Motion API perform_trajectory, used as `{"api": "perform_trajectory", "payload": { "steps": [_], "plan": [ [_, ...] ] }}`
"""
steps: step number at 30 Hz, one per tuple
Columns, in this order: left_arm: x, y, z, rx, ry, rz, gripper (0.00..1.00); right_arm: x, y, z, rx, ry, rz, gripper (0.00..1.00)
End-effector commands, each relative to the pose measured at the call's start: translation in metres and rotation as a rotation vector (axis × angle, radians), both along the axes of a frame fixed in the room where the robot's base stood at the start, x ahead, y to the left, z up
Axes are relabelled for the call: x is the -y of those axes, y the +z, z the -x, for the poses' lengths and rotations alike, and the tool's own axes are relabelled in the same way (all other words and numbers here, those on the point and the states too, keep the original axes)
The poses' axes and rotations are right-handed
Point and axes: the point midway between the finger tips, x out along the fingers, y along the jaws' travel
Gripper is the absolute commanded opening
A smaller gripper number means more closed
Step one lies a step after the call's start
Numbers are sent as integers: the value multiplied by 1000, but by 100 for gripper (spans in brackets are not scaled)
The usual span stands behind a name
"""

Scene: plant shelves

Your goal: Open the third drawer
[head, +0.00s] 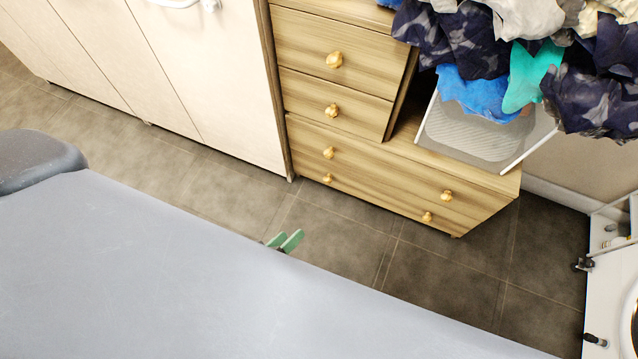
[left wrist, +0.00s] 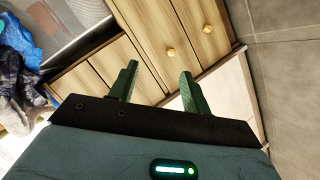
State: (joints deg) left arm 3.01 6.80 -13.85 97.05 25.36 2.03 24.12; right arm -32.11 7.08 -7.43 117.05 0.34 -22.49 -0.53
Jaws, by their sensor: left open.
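A wooden drawer unit (head: 345,20) stands against the wall, its drawers all looking shut. Counted from the top, the third drawer (head: 390,172) is a wide one with a gold knob at its left (head: 328,153) and another at its right (head: 446,196). My left gripper (head: 287,241) shows only as green fingertips past my grey body, below and left of the drawers in the picture. In the left wrist view the left gripper (left wrist: 158,70) is open and empty, apart from two gold knobs ahead (left wrist: 171,52) (left wrist: 207,29); which drawers these belong to I cannot tell. My right gripper is not visible.
A laundry basket (head: 465,125) heaped with clothes (head: 530,60) rests on the unit's lower top. Cream cabinets (head: 220,70) stand left of it. A white appliance (head: 610,290) is at the right edge. The dark tiled floor (head: 340,240) before the drawers is clear.

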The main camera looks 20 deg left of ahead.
Motion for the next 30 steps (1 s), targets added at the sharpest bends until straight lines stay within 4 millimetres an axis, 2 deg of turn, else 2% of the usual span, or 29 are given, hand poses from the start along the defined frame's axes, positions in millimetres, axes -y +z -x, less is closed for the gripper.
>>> {"api": "perform_trajectory", "payload": {
  "steps": [1, 8, 12, 18, 24, 30],
  "plan": [
    [0, -21, -16, 17, 25, 44, 48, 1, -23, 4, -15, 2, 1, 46],
    [-2, -63, -89, 110, 145, 267, 48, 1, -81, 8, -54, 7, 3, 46],
    [-6, -92, -133, 163, 214, 404, 48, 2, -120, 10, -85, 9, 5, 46],
    [-14, -126, -190, 229, 297, 583, 48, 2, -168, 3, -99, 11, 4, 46],
    [-20, -138, -226, 276, 344, 696, 48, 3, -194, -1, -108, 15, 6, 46],
    [-22, -137, -236, 291, 357, 731, 48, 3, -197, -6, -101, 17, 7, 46]
  ]
}}
